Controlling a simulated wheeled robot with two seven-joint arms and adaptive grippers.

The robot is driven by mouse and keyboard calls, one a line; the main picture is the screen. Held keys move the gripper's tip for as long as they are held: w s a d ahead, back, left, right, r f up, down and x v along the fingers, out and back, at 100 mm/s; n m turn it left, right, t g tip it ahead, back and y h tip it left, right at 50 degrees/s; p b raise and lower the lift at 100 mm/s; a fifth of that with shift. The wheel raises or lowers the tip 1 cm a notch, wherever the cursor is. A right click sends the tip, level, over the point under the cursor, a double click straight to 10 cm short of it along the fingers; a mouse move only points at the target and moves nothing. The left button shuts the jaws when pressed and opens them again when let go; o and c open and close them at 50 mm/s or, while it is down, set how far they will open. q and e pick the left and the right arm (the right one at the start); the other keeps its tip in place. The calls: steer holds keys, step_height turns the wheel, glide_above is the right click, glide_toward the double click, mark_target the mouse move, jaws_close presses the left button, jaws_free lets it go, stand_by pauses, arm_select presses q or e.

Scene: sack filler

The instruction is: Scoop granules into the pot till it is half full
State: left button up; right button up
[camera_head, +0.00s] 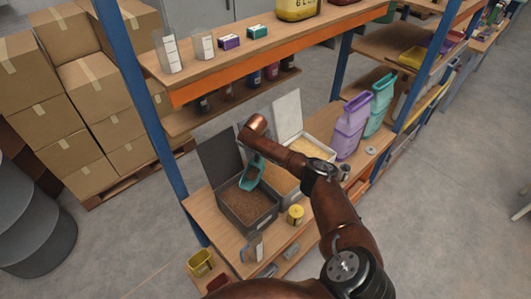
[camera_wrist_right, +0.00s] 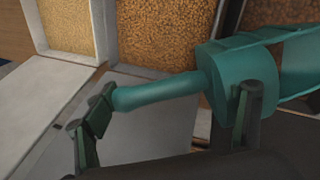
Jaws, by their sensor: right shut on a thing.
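A teal scoop (camera_head: 252,173) hangs over the dark open bin (camera_head: 232,218) of brown granules (camera_head: 245,203) in the head view. The wrist view shows its handle (camera_wrist_right: 165,90) and part of its bowl (camera_wrist_right: 222,88). My right gripper (camera_wrist_right: 167,108) is shut on the scoop. Brown shows within the bowl at the right edge of the wrist view; how much it holds I cannot tell. A small clear container with a pale label (camera_head: 252,247), perhaps the pot, stands at the table's near edge; its contents are unclear. My left gripper is out of view.
Bins of lighter granules (camera_head: 283,181) and yellow granules (camera_head: 308,151) stand to the right, lids raised. A yellow tin (camera_head: 295,214) stands in front. Purple (camera_head: 349,128) and teal (camera_head: 380,103) jugs stand farther right. A shelf (camera_head: 270,43) and blue post (camera_head: 150,120) stand close to the bins.

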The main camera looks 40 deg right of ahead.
steer(key=shift+s+a+r+h+p, duration=0.1)
steer(key=shift+a+r+h+p, duration=0.1)
steer(key=shift+r+p, duration=0.2)
steer(key=shift+a+r+h+p, duration=0.1)
steer(key=shift+r+h+p, duration=0.1)
steer(key=shift+r+p, duration=0.15)
steer(key=shift+s+a+r+t+h+p, duration=0.15)
steer(key=shift+r+t+h+p, duration=0.15)
steer(key=shift+r+p, duration=0.2)
steer(key=shift+s+a+r+t+h+p, duration=0.1)
steer(key=shift+r+t+h+p, duration=0.1)
steer(key=shift+r+h+p, duration=0.25)
steer(key=shift+s+a+r+t+h, duration=0.15)
steer(key=shift+a+r+t+h, duration=0.15)
steer(key=shift+a+r+h, duration=0.25)
steer(key=shift+s+a+r+h, duration=0.2)
steer(key=shift+a+r+h, duration=0.1)
steer(key=shift+a+r, duration=0.25)
steer(key=shift+s+a+r+t+h, duration=0.2)
steer(key=shift+a+r+t+h, duration=0.15)
steer(key=shift+r+t+h, duration=0.2)
steer(key=s+a+r+t+h+b, duration=0.1)
steer(key=s+a+r+t+h, duration=0.1)
steer(key=a+h, duration=0.2)
steer(key=s+a+r+t+h+b, duration=0.1)
steer(key=s+a+r+h, duration=0.1)
steer(key=a, duration=0.5)
steer(key=shift+s+a+r+t+h, duration=0.25)
steer(key=shift+s+a+t+h, duration=0.1)
steer(key=shift+s+h, duration=0.5)
